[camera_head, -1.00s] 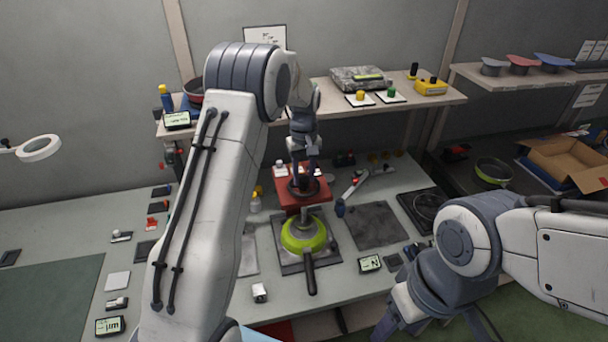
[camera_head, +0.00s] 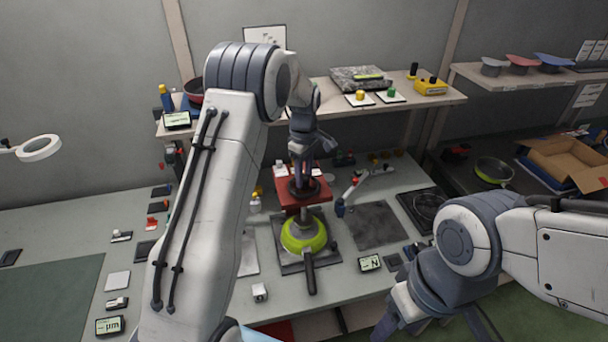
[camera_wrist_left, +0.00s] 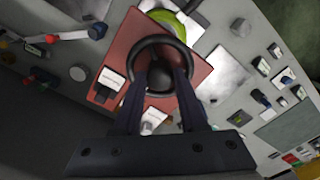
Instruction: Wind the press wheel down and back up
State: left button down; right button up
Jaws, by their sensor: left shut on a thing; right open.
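The red press (camera_head: 290,201) stands at the middle of the bench with a dark round press wheel (camera_head: 316,192) on top. In the left wrist view the wheel (camera_wrist_left: 188,54) shows as a black ring with a dark hub. My left gripper (camera_wrist_left: 163,72) points down from above and is shut on the wheel, its fingers reaching inside the ring near the hub. Below the press, a lime-green pan (camera_head: 300,237) sits on a dark plate with its handle toward me. My right gripper (camera_head: 392,322) is open, low at the front edge and partly cut off.
A small jointed arm (camera_head: 352,188) and a dark mat (camera_head: 373,225) lie right of the press. A small display (camera_head: 370,263) is near the front edge. A shelf (camera_head: 320,112) with coloured buttons runs behind. The bench left of the press holds small blocks.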

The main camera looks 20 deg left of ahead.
pick_arm(q)
jog(key=shift+w+a+r, duration=0.1)
jog(key=shift+w+r, duration=0.05)
jog(key=c, duration=0.6)
grip_release()
jog(key=shift+o, duration=0.7)
notch_tip(320, 180, up, 10)
jog(key=b, duration=0.2)
jog(key=shift+r+b, duration=0.2)
jog(key=shift+b, duration=0.15)
